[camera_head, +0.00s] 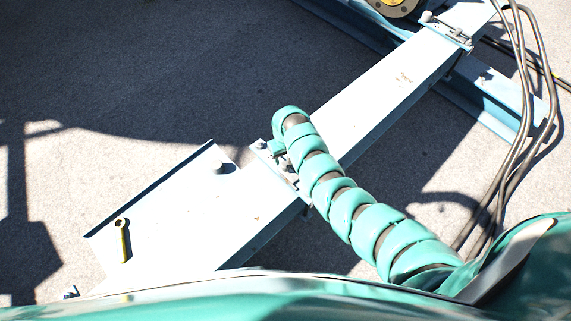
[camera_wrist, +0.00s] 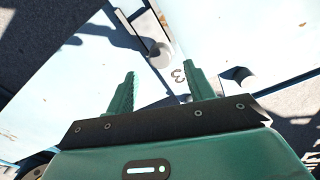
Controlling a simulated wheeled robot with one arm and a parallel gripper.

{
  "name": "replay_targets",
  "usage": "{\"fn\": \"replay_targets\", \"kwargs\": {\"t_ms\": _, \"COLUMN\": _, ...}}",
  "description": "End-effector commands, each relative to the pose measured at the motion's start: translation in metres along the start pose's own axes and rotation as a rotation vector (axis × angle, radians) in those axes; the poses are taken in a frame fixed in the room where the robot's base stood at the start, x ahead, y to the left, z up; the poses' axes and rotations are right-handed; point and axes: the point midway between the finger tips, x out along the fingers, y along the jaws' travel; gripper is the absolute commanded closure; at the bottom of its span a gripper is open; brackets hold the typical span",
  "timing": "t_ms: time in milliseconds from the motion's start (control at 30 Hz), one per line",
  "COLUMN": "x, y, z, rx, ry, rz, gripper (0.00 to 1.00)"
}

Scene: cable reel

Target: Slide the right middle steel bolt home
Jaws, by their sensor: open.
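My gripper (camera_wrist: 163,74) is open in the wrist view, its two teal fingers apart with nothing held between them. A grey cylindrical steel bolt (camera_wrist: 160,54) shows just beyond the gap between the fingertips, apart from both. A dark number 3 is marked on the pale plate between the fingers. In the head view my teal arm reaches the bolt fittings (camera_head: 261,145) on the pale blue beam (camera_head: 375,92) and hides much of them. I cannot tell which bolt is the right middle one.
Another bolt fitting (camera_head: 447,28) sits at the beam's far end. Dark cables (camera_head: 525,100) hang at right. Open grey ground lies at upper left.

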Motion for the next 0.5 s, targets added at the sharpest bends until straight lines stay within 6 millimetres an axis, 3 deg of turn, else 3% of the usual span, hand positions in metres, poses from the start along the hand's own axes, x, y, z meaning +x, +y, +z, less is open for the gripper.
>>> {"fn": "replay_targets", "kwargs": {"t_ms": 500, "x": 0.055, "y": -0.001, "z": 0.002, "rx": -0.003, "ry": -0.006, "rz": 0.001, "gripper": 0.47}}
